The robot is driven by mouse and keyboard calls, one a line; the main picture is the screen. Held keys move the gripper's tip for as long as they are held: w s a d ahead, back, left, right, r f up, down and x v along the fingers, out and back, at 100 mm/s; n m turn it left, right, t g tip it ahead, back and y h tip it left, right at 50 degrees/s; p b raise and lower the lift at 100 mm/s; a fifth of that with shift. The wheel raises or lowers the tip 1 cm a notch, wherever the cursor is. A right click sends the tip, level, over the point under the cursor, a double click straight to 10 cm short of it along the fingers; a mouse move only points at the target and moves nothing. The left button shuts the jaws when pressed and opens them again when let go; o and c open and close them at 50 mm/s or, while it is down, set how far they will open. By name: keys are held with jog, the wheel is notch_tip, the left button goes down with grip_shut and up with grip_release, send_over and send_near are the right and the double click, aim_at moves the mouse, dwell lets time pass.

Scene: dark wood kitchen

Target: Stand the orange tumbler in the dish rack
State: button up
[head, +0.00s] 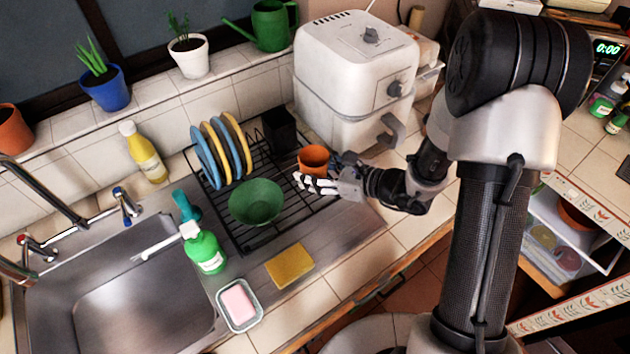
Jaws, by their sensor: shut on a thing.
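The orange tumbler (313,157) is at my gripper (318,181), over the right part of the black wire dish rack (272,236). The gripper is shut on the tumbler, reaching in from the right, and its fingers hide the tumbler's lower part. The tumbler looks roughly upright with its mouth up. I cannot tell whether its base touches the rack. The rack stands on the steel drainboard and also holds a green bowl (256,202) and several blue and yellow plates (222,150).
A black holder (279,130) stands at the rack's back corner. A white air fryer (352,75) stands close behind the gripper. A green soap bottle (205,248), a yellow sponge (289,266) and a soap dish (240,304) lie in front, beside the sink (140,290).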

jog(key=shift+f+b, duration=0.45)
jog(key=shift+f, duration=1.3)
jog(key=shift+f, duration=0.2)
jog(key=o, duration=0.8)
jog(key=shift+o, duration=0.2)
jog(key=shift+r, duration=0.2)
